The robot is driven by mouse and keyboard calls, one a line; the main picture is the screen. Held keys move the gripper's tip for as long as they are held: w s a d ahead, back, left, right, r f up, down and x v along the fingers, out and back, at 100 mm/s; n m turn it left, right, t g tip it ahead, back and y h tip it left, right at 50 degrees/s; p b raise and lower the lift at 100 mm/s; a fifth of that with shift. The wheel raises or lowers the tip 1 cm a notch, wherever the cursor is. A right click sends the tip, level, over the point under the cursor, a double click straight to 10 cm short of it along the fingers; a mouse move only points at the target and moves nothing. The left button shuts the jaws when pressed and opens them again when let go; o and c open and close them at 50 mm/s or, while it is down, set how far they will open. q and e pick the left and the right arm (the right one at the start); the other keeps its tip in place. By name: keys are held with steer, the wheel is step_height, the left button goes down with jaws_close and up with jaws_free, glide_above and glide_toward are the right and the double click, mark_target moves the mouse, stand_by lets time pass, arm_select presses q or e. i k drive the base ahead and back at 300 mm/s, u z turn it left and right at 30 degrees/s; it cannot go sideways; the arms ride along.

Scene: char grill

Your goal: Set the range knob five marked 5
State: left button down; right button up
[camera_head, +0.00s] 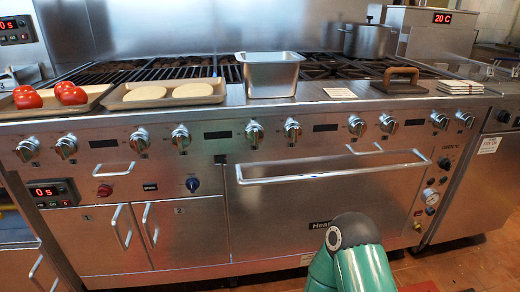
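A row of silver range knobs runs along the front panel of the steel range. Their number marks are too small to read. Counting from the left, the fifth knob (254,133) sits right of a small dark display (217,135), with another knob (292,130) close to its right. Nothing covers or touches the fifth knob. Its exact pointer angle is too small to tell. Neither of my grippers shows in the head view.
A long oven handle (330,173) juts out below the knobs. On the range top stand a steel pan (271,91), a tray (121,102) with two pale patties, a tray of tomatoes (96,93), a press (400,73) and a pot (366,42).

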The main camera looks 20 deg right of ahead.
mark_target(255, 134)
steer(key=z, duration=0.1)
steer(key=k, duration=0.5)
steer(key=z, duration=1.05)
steer(key=i, duration=1.25)
steer(key=u, duration=0.15)
